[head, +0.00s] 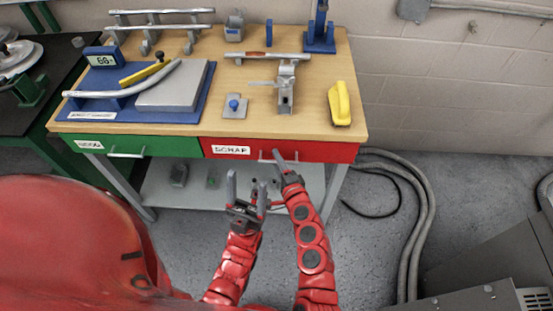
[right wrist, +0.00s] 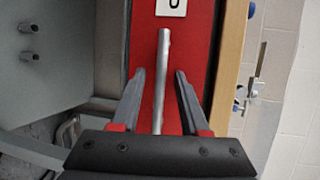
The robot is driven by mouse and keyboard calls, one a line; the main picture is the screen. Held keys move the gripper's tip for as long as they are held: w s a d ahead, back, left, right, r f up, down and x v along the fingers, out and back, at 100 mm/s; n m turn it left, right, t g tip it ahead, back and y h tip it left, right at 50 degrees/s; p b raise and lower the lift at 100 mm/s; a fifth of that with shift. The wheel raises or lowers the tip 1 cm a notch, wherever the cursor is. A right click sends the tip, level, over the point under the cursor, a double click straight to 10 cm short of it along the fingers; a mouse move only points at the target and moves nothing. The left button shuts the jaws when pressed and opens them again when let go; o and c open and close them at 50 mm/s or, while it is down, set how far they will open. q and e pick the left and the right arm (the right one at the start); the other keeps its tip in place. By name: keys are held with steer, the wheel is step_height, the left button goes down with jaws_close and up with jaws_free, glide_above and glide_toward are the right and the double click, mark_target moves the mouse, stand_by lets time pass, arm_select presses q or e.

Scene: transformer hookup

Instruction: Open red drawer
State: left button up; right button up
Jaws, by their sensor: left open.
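The red drawer (head: 320,152) with a "SCRAP" label is at the right under the wooden workbench top, and its front looks flush with the bench. Its metal bar handle (right wrist: 162,80) shows upright in the right wrist view. My right gripper (head: 284,160) is at the drawer front. In the right wrist view, the right gripper (right wrist: 159,72) has its fingers apart on either side of the handle, with red showing in the gaps. My left gripper (head: 247,180) is open and empty, lower and to the left, in front of the lower shelf.
A green drawer (head: 140,145) is left of the red one. The benchtop (head: 230,120) holds a blue fixture board (head: 205,92), a yellow tool (head: 340,103) and metal fittings. Cables (head: 425,200) lie on the floor at right. A dark cabinet (head: 490,290) stands at lower right.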

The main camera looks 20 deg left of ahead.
jaws_close()
stand_by(1.3)
